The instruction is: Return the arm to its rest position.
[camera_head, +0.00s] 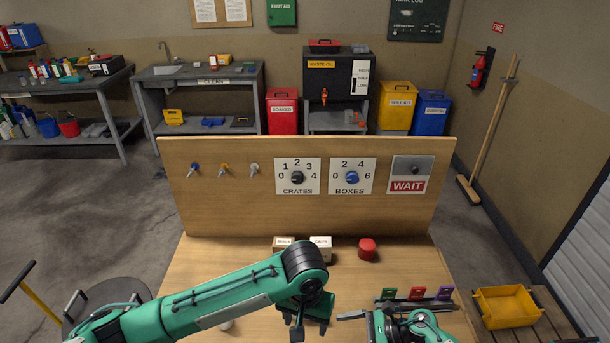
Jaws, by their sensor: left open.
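My left arm comes in from the lower left across the wooden table (205,258), its wrist bent downward. My left gripper (308,328) is open, pointing down over the front middle of the table, and I see nothing between its fingers. My right arm is folded at the lower right; a grey part that seems to be its gripper (352,316) points left, and its jaws cannot be made out.
Two small labelled boxes (320,250) and a red button (367,250) stand behind my left wrist. An upright panel (230,210) with dials closes the table's back. Coloured cards (417,294) stand near my right arm. A yellow bin (507,307) is beyond the right edge.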

